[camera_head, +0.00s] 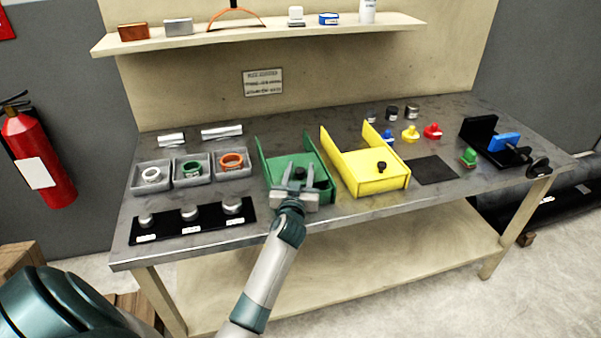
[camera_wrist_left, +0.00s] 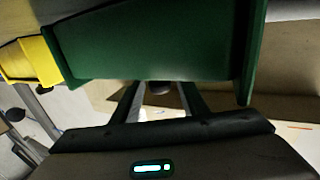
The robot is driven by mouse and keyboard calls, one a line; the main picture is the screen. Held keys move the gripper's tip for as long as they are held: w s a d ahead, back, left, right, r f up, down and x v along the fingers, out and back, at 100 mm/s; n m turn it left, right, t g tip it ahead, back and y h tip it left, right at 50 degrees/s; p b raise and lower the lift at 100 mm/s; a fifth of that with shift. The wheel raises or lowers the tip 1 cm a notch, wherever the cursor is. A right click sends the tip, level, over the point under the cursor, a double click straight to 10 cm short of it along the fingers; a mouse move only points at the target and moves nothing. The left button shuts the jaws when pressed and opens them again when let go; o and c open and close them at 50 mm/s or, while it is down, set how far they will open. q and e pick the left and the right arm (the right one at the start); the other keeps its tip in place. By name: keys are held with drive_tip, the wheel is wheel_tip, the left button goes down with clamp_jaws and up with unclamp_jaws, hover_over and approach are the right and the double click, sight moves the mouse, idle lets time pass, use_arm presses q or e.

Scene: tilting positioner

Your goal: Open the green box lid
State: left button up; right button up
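The green box (camera_head: 272,174) stands on the workbench, left of a yellow box, and its green walls show behind and beside my gripper. My left gripper (camera_head: 297,175) is over its front part and hides much of the lid there. In the left wrist view a broad green panel (camera_wrist_left: 150,45) fills the upper middle. A dark round knob (camera_wrist_left: 160,88) shows between the two spread fingers of my left gripper (camera_wrist_left: 160,95), with a gap visible on each side. I cannot tell whether the fingers touch the knob. The lid's position is mostly hidden. My right gripper is in neither view.
The yellow box (camera_head: 365,182) with a black knob stands close on the right. Grey bins (camera_head: 190,172) and a black panel with knobs (camera_head: 190,221) lie to the left. A dark mat (camera_head: 434,170) and coloured pieces are further right. A shelf (camera_head: 260,34) hangs behind.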

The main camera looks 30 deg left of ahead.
use_arm(q)
drive_tip(key=shift+s, duration=0.15)
drive_tip(key=shift+s+d+f, duration=0.1)
drive_tip(key=shift+s+d, duration=0.25)
drive_tip(key=shift+s, duration=0.15)
drive_tip(key=b+v, duration=0.4)
drive_tip(key=v, duration=1.2)
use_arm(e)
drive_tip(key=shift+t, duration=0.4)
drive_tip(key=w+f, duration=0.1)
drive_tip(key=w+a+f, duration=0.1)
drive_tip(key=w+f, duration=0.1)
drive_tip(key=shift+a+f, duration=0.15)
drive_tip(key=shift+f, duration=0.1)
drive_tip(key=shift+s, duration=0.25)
use_arm(q)
drive_tip(key=shift+a, duration=0.1)
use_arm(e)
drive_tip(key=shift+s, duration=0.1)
